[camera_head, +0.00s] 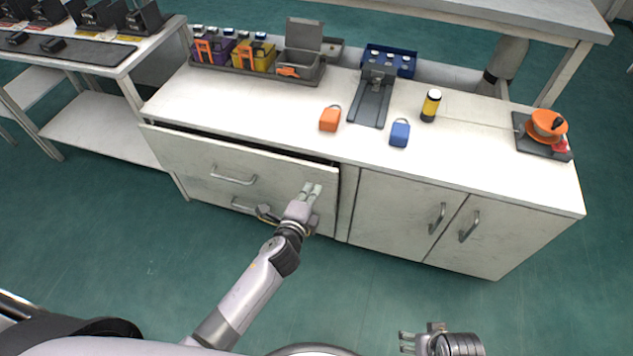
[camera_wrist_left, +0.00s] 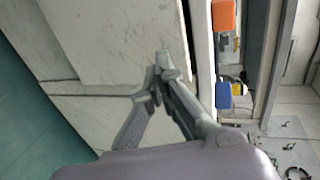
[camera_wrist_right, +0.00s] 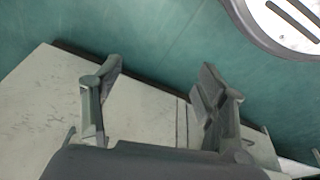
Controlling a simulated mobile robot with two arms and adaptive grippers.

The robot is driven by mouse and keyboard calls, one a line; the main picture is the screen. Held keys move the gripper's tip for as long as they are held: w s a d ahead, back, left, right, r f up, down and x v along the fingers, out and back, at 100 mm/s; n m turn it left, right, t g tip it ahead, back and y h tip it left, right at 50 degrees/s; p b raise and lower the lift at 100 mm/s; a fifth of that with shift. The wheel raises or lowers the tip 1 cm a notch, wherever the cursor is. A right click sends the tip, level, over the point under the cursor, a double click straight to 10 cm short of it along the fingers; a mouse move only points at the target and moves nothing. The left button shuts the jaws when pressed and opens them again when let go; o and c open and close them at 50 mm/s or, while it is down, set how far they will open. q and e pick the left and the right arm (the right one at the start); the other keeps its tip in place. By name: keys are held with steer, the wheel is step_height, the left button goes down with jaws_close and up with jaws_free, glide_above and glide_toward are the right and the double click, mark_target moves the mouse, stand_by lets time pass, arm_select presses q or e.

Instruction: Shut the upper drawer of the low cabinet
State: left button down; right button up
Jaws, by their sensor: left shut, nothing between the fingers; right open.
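The low cabinet (camera_head: 350,205) is white, with drawers on its left and doors on its right. Its upper drawer (camera_head: 205,160) is open part way: its front stands out and a dark gap shows along its top edge. The drawer front also shows in the left wrist view (camera_wrist_left: 120,35). My left gripper (camera_head: 312,189) is shut and empty, with its fingertips at the right part of this front, right of the handle (camera_head: 233,180). I cannot tell if they touch it. In the left wrist view (camera_wrist_left: 161,62) its fingers meet. My right gripper (camera_head: 405,342) is open and empty, low in front of the cabinet.
The lower drawer's handle (camera_head: 243,206) shows beneath, partly near my left wrist. The floor in front is clear.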

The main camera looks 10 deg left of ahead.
mark_target(320, 172)
arm_select(q)
steer(key=shift+w+d, duration=0.2)
steer(key=shift+w, duration=1.75)
arm_select(e)
steer(key=shift+r, duration=0.45)
arm_select(q)
steer(key=shift+w, duration=0.25)
steer(key=w, duration=0.3)
steer(key=shift+w+d+b, duration=0.2)
steer(key=shift+w+b, duration=0.05)
steer(key=shift+b, duration=0.15)
steer(key=shift+w+r, duration=0.1)
arm_select(e)
steer(key=v, duration=0.2)
steer(key=shift+w+r, duration=0.3)
steer(key=shift+r, duration=0.1)
arm_select(q)
steer(key=shift+a, duration=0.1)
